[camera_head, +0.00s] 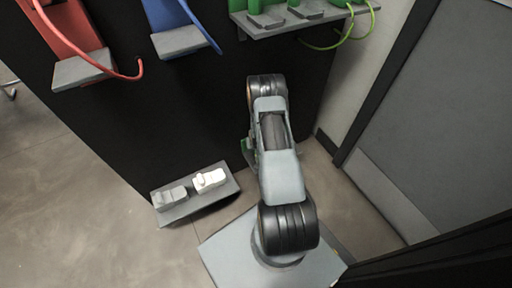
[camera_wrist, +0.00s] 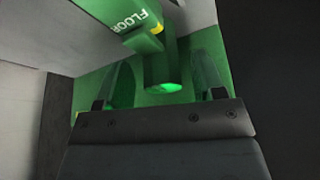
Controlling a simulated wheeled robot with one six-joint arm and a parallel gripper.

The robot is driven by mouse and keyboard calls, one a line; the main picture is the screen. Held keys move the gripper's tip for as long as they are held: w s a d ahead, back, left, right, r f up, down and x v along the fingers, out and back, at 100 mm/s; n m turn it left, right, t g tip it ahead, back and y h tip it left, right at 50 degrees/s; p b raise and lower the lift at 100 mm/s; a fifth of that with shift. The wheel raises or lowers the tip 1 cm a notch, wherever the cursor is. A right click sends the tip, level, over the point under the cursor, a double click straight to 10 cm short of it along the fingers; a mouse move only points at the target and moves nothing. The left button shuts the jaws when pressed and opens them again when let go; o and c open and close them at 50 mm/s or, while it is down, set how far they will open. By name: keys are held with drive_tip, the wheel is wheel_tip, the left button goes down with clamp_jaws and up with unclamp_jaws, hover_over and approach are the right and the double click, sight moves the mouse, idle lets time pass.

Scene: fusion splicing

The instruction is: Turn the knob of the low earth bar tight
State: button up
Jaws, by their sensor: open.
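In the wrist view, a green bar labelled FLOOR (camera_wrist: 140,22) runs across the top, with a yellow patch beside the lettering. A green cylindrical knob (camera_wrist: 161,72) sticks out below it, and its end face is lit bright green. My gripper (camera_wrist: 162,64) is open, with one finger to the left of the knob and one to the right. I cannot tell whether either finger touches the knob. In the head view, my arm hides the gripper and nearly all of the low bar; only a small green piece (camera_head: 246,148) shows beside the arm.
A low grey shelf (camera_head: 172,216) with two small blocks stands left of my arm. Higher up are a red holder (camera_head: 80,70), a blue holder (camera_head: 178,40) and a shelf with green terminals and cables (camera_head: 300,25). A grey door (camera_head: 445,120) is on the right.

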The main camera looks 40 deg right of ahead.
drive_tip(key=p+v, duration=0.5)
drive_tip(key=v, duration=0.9)
drive_tip(key=shift+p, duration=0.3)
drive_tip(key=shift+w, duration=0.1)
